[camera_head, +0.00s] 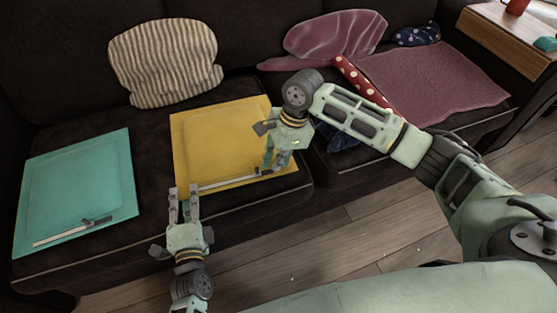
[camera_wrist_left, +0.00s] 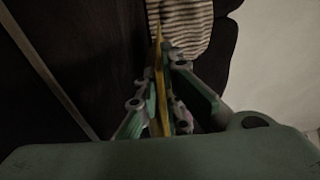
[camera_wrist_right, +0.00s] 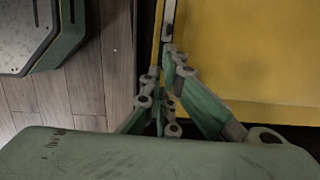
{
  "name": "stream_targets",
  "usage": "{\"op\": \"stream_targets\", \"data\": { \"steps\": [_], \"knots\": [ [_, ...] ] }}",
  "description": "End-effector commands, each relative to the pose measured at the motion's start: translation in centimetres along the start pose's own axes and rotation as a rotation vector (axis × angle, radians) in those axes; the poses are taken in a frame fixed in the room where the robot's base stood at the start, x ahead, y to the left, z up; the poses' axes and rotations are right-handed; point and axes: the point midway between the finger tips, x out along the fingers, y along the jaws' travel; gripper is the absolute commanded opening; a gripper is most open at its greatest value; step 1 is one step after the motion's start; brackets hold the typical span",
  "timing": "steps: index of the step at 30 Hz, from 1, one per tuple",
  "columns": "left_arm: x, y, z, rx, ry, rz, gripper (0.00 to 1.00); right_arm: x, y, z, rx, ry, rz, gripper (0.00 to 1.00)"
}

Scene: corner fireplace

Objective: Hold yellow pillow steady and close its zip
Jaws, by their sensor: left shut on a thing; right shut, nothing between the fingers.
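The yellow pillow (camera_head: 215,135) lies flat on the sofa seat, with a pale zip strip (camera_head: 225,183) along its front edge. My left gripper (camera_head: 184,190) is shut on the pillow's front left corner; in the left wrist view the yellow edge (camera_wrist_left: 159,75) stands between its fingers. My right gripper (camera_head: 275,167) points down at the right end of the zip, shut with nothing between its fingers. In the right wrist view the zip strip (camera_wrist_right: 168,14) and a dark piece on it, perhaps the slider, lie just beyond the fingertips (camera_wrist_right: 169,52). Whether they touch is unclear.
A teal pillow (camera_head: 80,185) with its own zip lies left on the dark sofa (camera_head: 150,150). A striped cushion (camera_head: 165,62) leans on the backrest. Pink cushion (camera_head: 335,38), mauve cloth (camera_head: 430,80) and red dotted fabric (camera_head: 362,84) lie right. Wooden floor (camera_head: 350,230) is in front.

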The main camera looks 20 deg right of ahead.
Motion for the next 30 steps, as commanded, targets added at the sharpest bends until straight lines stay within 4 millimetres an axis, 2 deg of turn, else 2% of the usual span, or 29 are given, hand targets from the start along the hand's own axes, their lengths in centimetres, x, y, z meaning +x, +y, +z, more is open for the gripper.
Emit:
{"op": "stream_targets", "data": {
  "steps": [5,8,15,21,25,30],
  "knots": [
    [-0.1,0.2,0.0,0.001,0.001,0.004,0.0,0.4,0.0,1.3,-0.003,-0.003,0.003,0.0],
    [-0.1,0.2,0.0,0.001,0.001,0.004,0.0,0.8,0.1,3.1,-0.004,-0.005,0.003,0.0],
    [-0.1,0.2,0.0,0.001,0.001,0.003,0.0,2.3,0.1,9.1,-0.005,-0.007,0.004,0.0],
    [-0.1,0.2,0.0,0.001,0.001,0.004,0.0,3.4,0.1,13.5,-0.003,-0.006,0.004,0.0],
    [-0.1,0.2,0.0,0.001,0.001,0.004,0.0,3.8,0.1,15.4,-0.001,-0.004,0.003,0.0],
    [-0.1,0.1,-0.1,0.001,0.001,0.004,0.0,4.2,0.1,16.6,-0.001,-0.003,0.001,0.0]
  ]
}}
